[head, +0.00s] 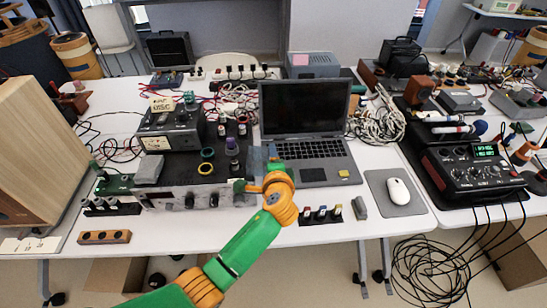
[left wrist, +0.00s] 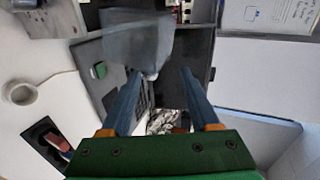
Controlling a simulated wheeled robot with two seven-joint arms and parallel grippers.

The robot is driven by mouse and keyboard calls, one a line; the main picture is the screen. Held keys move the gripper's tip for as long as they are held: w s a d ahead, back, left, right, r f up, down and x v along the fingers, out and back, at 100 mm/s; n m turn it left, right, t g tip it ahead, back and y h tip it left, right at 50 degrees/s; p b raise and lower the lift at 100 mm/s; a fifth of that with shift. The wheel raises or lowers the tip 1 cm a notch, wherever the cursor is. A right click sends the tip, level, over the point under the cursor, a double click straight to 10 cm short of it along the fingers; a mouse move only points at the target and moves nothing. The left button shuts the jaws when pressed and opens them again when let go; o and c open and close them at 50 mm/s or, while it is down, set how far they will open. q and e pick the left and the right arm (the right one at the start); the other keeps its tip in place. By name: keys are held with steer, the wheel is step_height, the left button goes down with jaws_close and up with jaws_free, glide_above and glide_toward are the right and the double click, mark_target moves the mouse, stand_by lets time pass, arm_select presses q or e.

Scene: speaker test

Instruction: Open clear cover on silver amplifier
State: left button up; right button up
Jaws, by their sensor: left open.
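The silver amplifier (head: 200,193) stands at the front left of the table, its knobbed front facing me. My left gripper (head: 265,160) is at its right end, with the green arm and orange wrist reaching in from below. In the left wrist view the two blue-grey fingers (left wrist: 160,84) are apart, with nothing visibly clamped between them. A see-through grey pane, likely the clear cover (left wrist: 137,42), shows just beyond the left fingertip; I cannot tell if they touch. In the head view the cover is hard to separate from the fingers. My right gripper is not in view.
A laptop (head: 312,150) stands open right behind the gripper. Its right side has a mouse (head: 398,191) on a grey mat. A small tray with switches (head: 322,215) lies at the front edge.

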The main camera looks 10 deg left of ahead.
arm_select(q)
steer(key=shift+s+d, duration=0.1)
steer(key=shift+s, duration=0.1)
steer(key=shift+c, duration=0.3)
steer(key=shift+m+t+h, duration=0.5)
steer(key=shift+m+h, duration=0.3)
steer(key=f+b, duration=0.1)
steer(key=s+d+f+b, duration=0.1)
steer(key=f+b, duration=0.1)
steer(key=shift+s+d+f, duration=0.2)
steer(key=shift+s+f, duration=0.05)
steer(key=shift+s, duration=0.1)
steer(key=c, duration=0.7)
steer(key=s+m+h+b, duration=0.1)
steer(key=s+d+f+m+t+b, duration=0.1)
steer(key=shift+s+d+f+h+b, duration=0.1)
steer(key=shift+f+h+b, duration=0.1)
steer(key=shift+h+b, duration=0.2)
jaws_close()
steer(key=w+m, duration=0.1)
steer(key=w+a+r+m+t+h, duration=0.1)
steer(key=w, duration=0.1)
steer(key=w+h, duration=0.1)
steer(key=w, duration=0.1)
steer(key=shift+w+a+r+m+t, duration=0.15)
steer(key=shift+w+r+m+t, duration=0.05)
steer(key=shift+r+m+t, duration=0.2)
